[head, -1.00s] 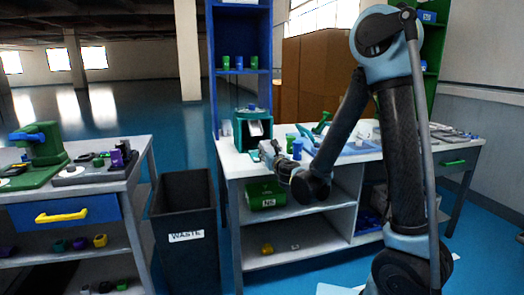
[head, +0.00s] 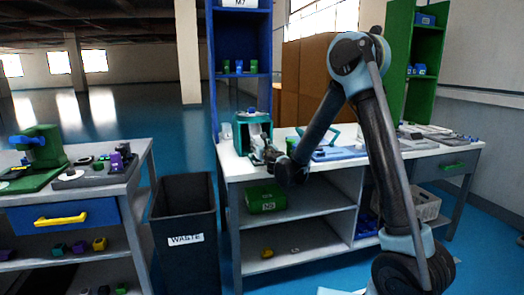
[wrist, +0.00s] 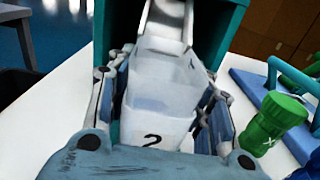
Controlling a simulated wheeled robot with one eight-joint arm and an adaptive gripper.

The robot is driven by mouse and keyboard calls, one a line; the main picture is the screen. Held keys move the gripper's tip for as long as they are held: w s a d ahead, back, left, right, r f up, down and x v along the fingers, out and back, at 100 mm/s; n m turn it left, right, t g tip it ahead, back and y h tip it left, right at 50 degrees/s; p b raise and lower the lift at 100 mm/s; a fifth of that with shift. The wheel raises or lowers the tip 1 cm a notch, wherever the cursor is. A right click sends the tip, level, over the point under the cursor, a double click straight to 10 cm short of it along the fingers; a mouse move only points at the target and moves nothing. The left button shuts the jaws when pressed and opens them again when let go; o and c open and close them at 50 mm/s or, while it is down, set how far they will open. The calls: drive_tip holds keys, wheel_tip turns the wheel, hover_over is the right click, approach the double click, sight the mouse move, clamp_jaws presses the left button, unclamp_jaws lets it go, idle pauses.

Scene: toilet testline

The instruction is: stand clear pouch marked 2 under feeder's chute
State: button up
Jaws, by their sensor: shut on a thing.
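The clear pouch marked 2 (wrist: 155,105) is between the fingers of my gripper (wrist: 163,78) in the wrist view, its printed 2 facing the camera. The gripper is shut on it. The teal feeder (head: 241,132) stands on the white bench. Its metal chute (wrist: 168,22) shows at the top of the wrist view, just beyond the pouch's open top. The pouch's mouth appears close to the chute's lower end. In the head view my gripper (head: 266,155) is right in front of the feeder. The pouch's base is hidden, so I cannot tell whether it touches anything.
A green bottle-like container (wrist: 272,125) stands close to the right of my gripper. A blue tray (head: 340,153) with a teal handle lies further right on the bench. A black waste bin (head: 183,215) stands left of the bench.

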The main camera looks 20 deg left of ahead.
drive_tip(key=shift+w+f, duration=0.15)
drive_tip(key=shift+f, duration=0.5)
drive_tip(key=shift+c, duration=1.4)
drive_tip(key=o, duration=1.2)
drive_tip(key=shift+f, duration=0.2)
drive_tip(key=shift+r, duration=0.1)
